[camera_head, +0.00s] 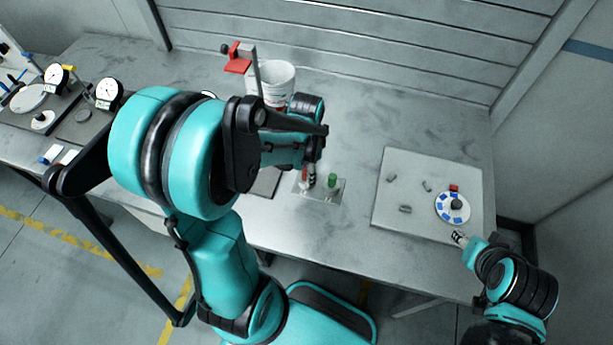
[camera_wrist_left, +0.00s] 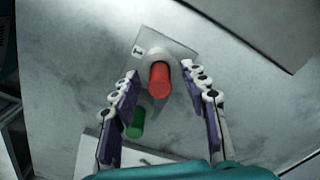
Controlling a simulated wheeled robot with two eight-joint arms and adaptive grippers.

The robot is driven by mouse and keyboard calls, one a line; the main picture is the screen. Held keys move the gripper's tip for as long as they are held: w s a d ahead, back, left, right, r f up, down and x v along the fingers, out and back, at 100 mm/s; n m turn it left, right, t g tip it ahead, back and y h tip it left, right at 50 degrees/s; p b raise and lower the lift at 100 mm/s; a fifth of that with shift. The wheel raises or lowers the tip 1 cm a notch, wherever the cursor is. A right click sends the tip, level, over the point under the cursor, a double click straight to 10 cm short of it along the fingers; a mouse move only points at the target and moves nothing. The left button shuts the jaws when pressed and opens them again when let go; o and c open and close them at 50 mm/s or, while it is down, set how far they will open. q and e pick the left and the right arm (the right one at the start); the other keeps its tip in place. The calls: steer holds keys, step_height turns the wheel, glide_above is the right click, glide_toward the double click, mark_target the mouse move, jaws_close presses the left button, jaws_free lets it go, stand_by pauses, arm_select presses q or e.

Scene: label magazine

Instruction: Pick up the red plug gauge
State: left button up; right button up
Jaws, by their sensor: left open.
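The red plug gauge (camera_wrist_left: 159,76) stands on a small plate (camera_wrist_left: 150,47) in the left wrist view, with its red end towards the camera. My left gripper (camera_wrist_left: 161,84) is open, with one finger on each side of the red gauge and a gap to both. In the head view, the left gripper (camera_head: 310,177) is over the plate and hides most of the red gauge. A green plug gauge (camera_head: 332,180) stands on the same plate to the right; it also shows in the left wrist view (camera_wrist_left: 135,123). My right gripper (camera_head: 460,238) is at the table's front right; its jaw opening is too small to judge.
A grey board (camera_head: 397,226) on the right bears small grey pieces and a white-and-blue disc (camera_head: 443,208) with a red block. A white bucket (camera_head: 277,82) and a red-topped stand (camera_head: 238,62) are behind my left arm. Dial gauges (camera_head: 107,92) stand at the left.

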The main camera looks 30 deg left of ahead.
arm_select(q)
jaws_close()
steer(key=shift+r, duration=0.15)
